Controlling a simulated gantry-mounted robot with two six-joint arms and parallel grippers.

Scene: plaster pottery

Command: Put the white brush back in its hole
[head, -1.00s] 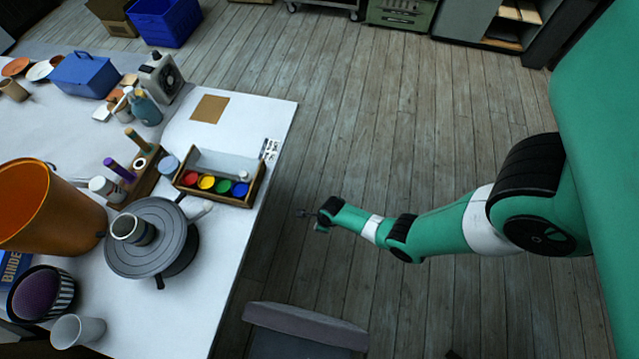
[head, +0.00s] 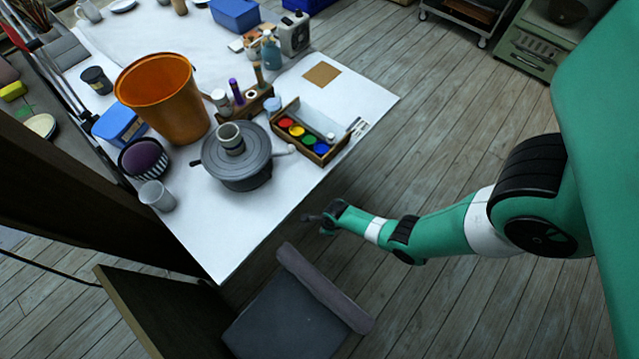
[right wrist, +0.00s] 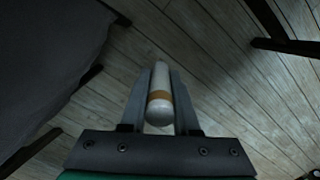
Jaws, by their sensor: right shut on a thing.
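My right gripper (head: 312,218) is out over the floor, beyond the table's right edge and apart from it. In the right wrist view, its fingers (right wrist: 160,100) are shut on a white rounded handle with a tan band, which I take for the white brush (right wrist: 159,112); its far end is hard to make out. A wooden brush holder (head: 258,104) stands on the table behind the grey pot, with a purple-handled brush (head: 236,90) and a wooden-handled brush (head: 258,74) upright in it. A pale ring with a dark centre (head: 251,96) shows between them. My left gripper is not in view.
A wooden paint box (head: 325,156) stands near the table's right edge. A grey lidded pot (head: 240,170) with a cup on it and an orange bucket (head: 180,118) crowd the holder. A grey-seated chair (head: 275,315) is at the table's front.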

